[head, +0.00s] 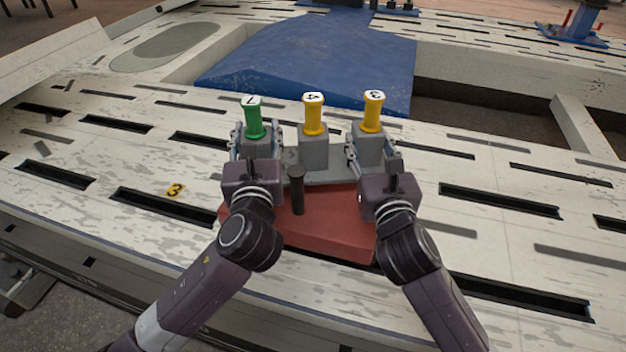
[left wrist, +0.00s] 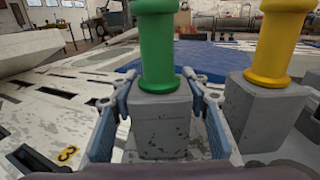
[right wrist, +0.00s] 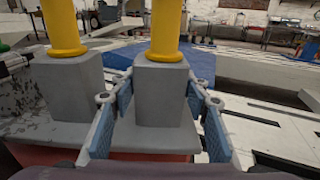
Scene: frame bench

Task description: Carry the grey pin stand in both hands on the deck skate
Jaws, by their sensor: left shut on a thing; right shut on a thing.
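The grey pin stand (head: 318,172) has a flat base and three square blocks in a row. A green pin (head: 253,120) stands upright in the left block, a yellow pin (head: 313,115) in the middle one and another yellow pin (head: 373,110) in the right one. My left gripper (head: 257,143) is shut on the left block, a finger on either side. My right gripper (head: 372,145) is shut on the right block likewise. The red deck skate (head: 325,232), with a dark upright post (head: 297,190), lies below and nearer me. I cannot tell whether the stand touches it.
The pale deck (head: 110,160) around the skate has several long dark slots. A yellow number marker (head: 176,189) lies to the left. A blue sloped piece (head: 320,60) is beyond the stand, with a recess to its right. The deck edge is near me.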

